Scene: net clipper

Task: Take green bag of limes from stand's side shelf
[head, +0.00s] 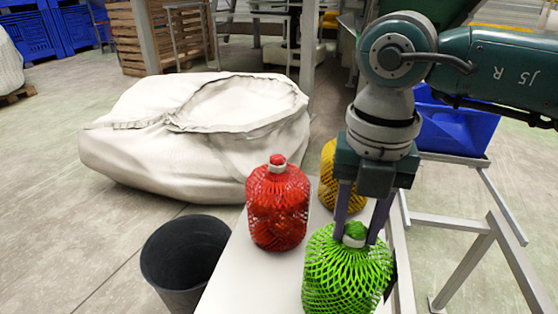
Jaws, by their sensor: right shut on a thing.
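The green net bag of limes (347,274) is upright at the near right of the white side shelf (247,278). Its top is gathered in a white clip with a green tuft above it. My right gripper (357,238) comes down from above, its two fingers on either side of the clipped neck, shut on it. Whether the bag's bottom touches the shelf is hidden below the frame edge. My left gripper is not in view.
A red net bag (278,206) stands on the shelf left of the green one. A yellow net bag (328,180) stands behind, partly hidden by my right gripper. A dark bin (185,255), a big white sack (190,125) and a blue crate (455,128) are around the shelf.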

